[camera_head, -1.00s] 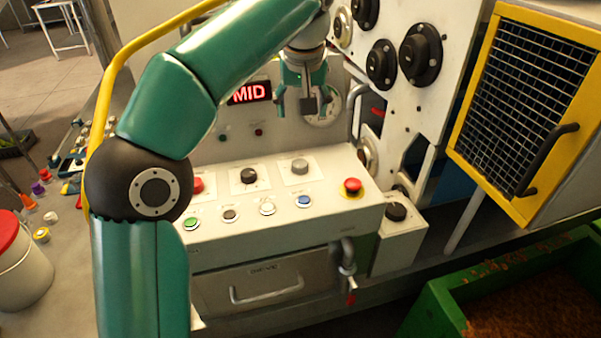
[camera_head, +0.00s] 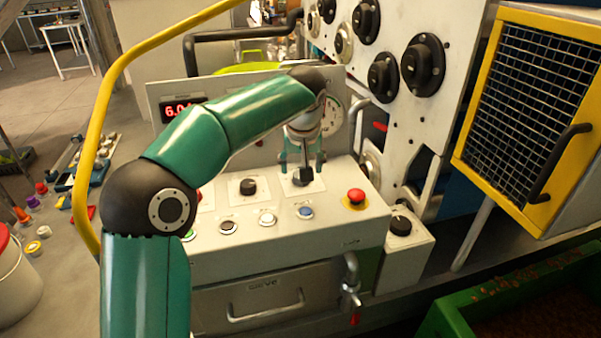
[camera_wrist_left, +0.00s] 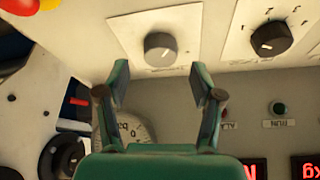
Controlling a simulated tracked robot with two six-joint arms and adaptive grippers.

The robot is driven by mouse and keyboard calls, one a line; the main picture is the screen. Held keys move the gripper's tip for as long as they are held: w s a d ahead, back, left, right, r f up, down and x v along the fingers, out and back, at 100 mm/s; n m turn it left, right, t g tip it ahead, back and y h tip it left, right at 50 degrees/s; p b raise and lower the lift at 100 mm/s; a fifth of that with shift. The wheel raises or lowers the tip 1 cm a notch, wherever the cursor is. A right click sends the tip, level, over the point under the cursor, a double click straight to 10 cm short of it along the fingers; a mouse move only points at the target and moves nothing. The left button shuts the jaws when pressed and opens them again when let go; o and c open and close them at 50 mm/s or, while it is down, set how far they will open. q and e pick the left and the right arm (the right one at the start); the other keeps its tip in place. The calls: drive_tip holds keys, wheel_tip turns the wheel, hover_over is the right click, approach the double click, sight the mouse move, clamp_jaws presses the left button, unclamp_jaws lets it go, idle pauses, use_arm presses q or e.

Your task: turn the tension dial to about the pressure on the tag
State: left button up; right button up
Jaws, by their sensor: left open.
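My left gripper (camera_head: 303,162) is open and empty over the back right of the sloped control panel. In the wrist view, its fingers (camera_wrist_left: 160,87) point toward a grey dial (camera_wrist_left: 160,46) on a white plate, with a gap between them and it. In the head view, that dial is largely hidden by the gripper. A black dial (camera_head: 248,186) sits to its left, and also shows in the wrist view (camera_wrist_left: 271,38). The labels are too small to read for certain. A round pressure gauge (camera_head: 332,116) is partly hidden by my arm. I cannot make out the tag. My right gripper is not in view.
A red emergency button (camera_head: 355,196) stands right of the dials, and several push buttons lie in front. A red display (camera_head: 180,111) is partly covered by my arm. A yellow rail (camera_head: 120,75), the black-knobbed wall (camera_head: 395,115) and a yellow-framed mesh guard (camera_head: 530,100) surround the panel.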

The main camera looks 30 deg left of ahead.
use_arm(q)
drive_tip(key=shift+x, duration=1.6)
drive_tip(key=c, duration=1.1)
drive_tip(key=shift+m+t+h, duration=0.3)
drive_tip(key=shift+m, duration=0.7)
drive_tip(key=o, duration=1.1)
